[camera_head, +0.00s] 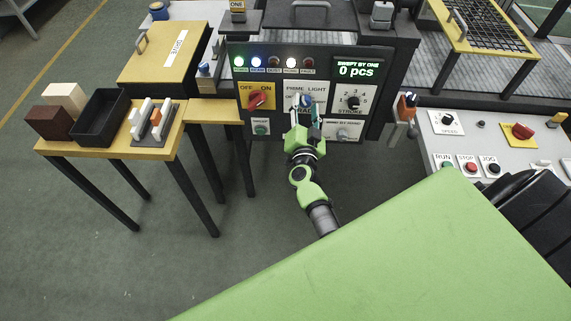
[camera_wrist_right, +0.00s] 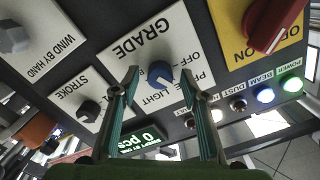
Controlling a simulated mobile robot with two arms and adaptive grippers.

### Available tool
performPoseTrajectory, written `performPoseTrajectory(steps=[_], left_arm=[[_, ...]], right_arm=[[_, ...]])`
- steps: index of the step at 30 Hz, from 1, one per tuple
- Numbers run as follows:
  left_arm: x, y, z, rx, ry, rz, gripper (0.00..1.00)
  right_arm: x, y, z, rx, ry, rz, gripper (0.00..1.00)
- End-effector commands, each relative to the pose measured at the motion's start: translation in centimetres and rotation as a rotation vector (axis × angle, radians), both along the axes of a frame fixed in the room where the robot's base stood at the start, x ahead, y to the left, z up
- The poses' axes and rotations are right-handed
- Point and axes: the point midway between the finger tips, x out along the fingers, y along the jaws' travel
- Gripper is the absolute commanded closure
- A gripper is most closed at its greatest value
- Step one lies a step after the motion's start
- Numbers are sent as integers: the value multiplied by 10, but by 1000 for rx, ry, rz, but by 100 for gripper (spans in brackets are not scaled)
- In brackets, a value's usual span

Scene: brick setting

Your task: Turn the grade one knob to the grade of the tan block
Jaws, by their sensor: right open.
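The blue grade knob (camera_head: 306,100) sits on a white plate lettered PRIME, LIGHT and GRADE on the dark control panel (camera_head: 271,118). The right wrist view shows this knob (camera_wrist_right: 160,74) between my open fingertips, with OFF lettered beside it; its exact setting is hard to read. My right gripper (camera_head: 304,115) is open in front of the plate, its fingertips close to the knob; contact cannot be told. A pale tan block (camera_head: 65,96) lies on the yellow side table (camera_head: 92,149) at the left. My left gripper is not in view.
A red OFF/ON knob (camera_head: 257,99) is left of the grade plate; a black stroke knob (camera_head: 353,101) is right. A dark brown block (camera_head: 49,122) and black tray (camera_head: 100,116) stand on the side table. The display (camera_head: 357,70) reads 0 pcs.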

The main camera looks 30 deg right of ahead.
Motion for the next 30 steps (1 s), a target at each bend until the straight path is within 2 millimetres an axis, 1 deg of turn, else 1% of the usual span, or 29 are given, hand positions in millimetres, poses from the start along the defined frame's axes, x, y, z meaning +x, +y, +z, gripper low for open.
performPoseTrajectory(steps=[5,13,26,27,30], left_arm=[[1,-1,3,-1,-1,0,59],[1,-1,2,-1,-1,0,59],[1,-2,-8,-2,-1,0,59],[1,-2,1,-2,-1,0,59],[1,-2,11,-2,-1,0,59]], right_arm=[[0,0,0,-156,97,2,59],[0,0,-1,-395,243,1,59],[0,0,-1,-733,449,-1,59],[-9,6,2,-733,454,3,59],[-27,17,3,-730,453,3,59]])
